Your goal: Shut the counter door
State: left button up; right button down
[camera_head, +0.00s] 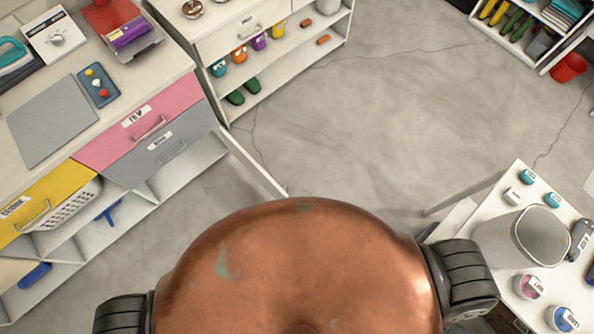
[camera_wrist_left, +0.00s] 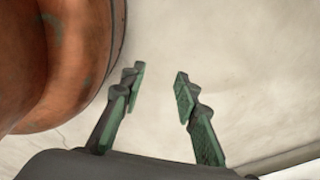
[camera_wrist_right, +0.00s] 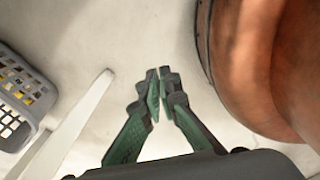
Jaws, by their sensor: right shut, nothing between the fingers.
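The counter (camera_head: 120,185) stands at the left in the head view, with open lower compartments. Its door (camera_head: 252,163) looks like a white panel seen nearly edge-on, standing open from the counter's right end out over the floor. What seems to be the same door shows in the right wrist view (camera_wrist_right: 72,128), left of my right gripper (camera_wrist_right: 158,76) and apart from it. My right gripper is shut and empty over the floor. My left gripper (camera_wrist_left: 160,75) is open and empty over bare floor. Neither gripper is in the head view.
A white shelf unit (camera_head: 270,60) stands behind the counter. A white table (camera_head: 510,225) with a grey bin stands at the right. The middle floor is clear.

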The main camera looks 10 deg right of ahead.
aim_at(251, 165)
jog(key=k, duration=0.85)
jog(key=u, duration=0.9)
